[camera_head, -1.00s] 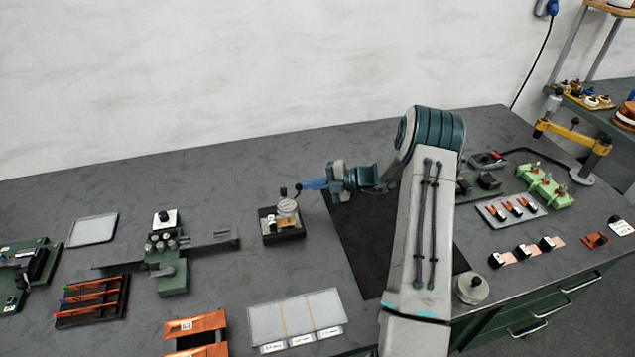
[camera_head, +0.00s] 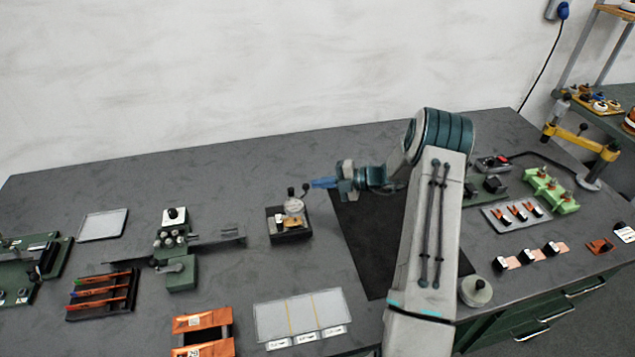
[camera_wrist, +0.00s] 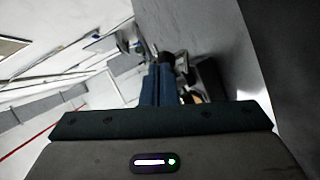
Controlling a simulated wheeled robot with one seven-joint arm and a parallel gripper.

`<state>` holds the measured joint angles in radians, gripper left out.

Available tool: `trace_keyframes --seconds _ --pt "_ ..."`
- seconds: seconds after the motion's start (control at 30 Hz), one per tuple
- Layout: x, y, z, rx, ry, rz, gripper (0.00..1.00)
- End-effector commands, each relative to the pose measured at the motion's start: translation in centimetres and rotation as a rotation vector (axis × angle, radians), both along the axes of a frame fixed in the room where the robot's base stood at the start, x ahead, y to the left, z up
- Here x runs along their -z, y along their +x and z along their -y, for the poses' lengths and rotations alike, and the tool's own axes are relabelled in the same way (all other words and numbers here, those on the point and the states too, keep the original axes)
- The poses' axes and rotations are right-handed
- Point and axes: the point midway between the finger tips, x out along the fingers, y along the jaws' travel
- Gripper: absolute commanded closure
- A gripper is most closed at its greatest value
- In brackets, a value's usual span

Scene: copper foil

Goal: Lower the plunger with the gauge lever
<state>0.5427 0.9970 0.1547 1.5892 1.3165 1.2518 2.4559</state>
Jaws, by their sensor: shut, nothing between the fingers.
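The gauge (camera_head: 293,206) has a round pale dial and stands on a dark block (camera_head: 288,238) near the middle of the bench. A lever with a dark knob (camera_head: 305,187) sticks up at its upper right. My gripper (camera_head: 315,184) is shut, its blue fingers pointing left, with the tips at or very close to the lever knob; I cannot tell whether they touch. In the wrist view my blue fingers (camera_wrist: 157,84) are together, and dark parts of the gauge show just beyond and right of them. The plunger is too small to make out.
A black mat (camera_head: 365,240) lies right of the gauge, under my arm. A green roller device (camera_head: 177,255) stands to the left. A pale tray (camera_head: 300,315) lies in front. Bare bench is open behind the gauge.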

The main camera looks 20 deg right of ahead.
Motion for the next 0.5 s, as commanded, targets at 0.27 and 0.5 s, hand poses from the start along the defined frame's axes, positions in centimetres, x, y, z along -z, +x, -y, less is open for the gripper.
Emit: trace_keyframes --seconds 0.27,0.5 --pt "-1.6 -1.1 4.9 -0.001 -0.003 0.004 1.00" --pt "-3.0 -0.8 8.7 -0.013 -0.002 0.002 1.00"
